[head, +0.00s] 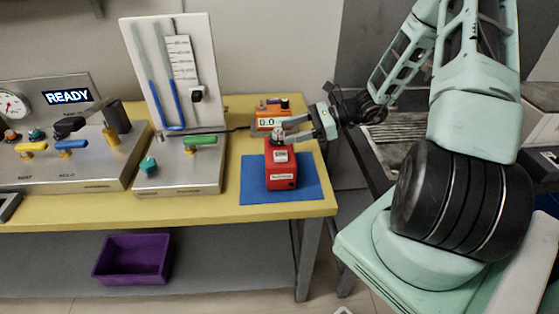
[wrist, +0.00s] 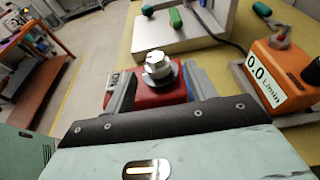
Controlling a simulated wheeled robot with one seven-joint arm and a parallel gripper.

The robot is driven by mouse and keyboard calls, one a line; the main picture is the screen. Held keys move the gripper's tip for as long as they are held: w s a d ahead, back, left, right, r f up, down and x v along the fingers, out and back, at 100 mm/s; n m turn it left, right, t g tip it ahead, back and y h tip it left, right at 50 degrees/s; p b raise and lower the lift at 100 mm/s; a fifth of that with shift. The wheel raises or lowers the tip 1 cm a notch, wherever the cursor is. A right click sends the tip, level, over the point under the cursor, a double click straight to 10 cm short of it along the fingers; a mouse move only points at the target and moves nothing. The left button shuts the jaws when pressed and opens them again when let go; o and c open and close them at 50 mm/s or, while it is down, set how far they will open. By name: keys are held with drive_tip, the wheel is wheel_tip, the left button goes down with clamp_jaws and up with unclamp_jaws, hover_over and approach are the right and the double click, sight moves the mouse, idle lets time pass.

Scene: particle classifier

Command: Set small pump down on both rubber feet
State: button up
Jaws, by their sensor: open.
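The small pump is a red box (head: 281,172) with white labels and a grey metal fitting on top. It stands on the blue mat (head: 255,188) at the right end of the yellow table. My gripper (head: 285,131) reaches in from the right at the height of the pump's top. In the wrist view the metal fitting (wrist: 158,66) and red body lie between the two open fingers (wrist: 150,82). I cannot tell whether the fingers touch the pump. Its rubber feet are hidden, and it looks upright.
An orange flow meter (head: 270,118) reading 0.0 stands just behind the pump. A manometer panel (head: 175,75) and a metal console (head: 65,140) with valves stand to the left. A purple bin (head: 132,258) sits on the lower shelf. The mat's left part is free.

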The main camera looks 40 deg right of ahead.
sight(278, 134)
drive_tip(key=shift+p+x, duration=0.55)
drive_tip(key=shift+x, duration=2.45)
drive_tip(key=shift+r, duration=0.1)
clamp_jaws()
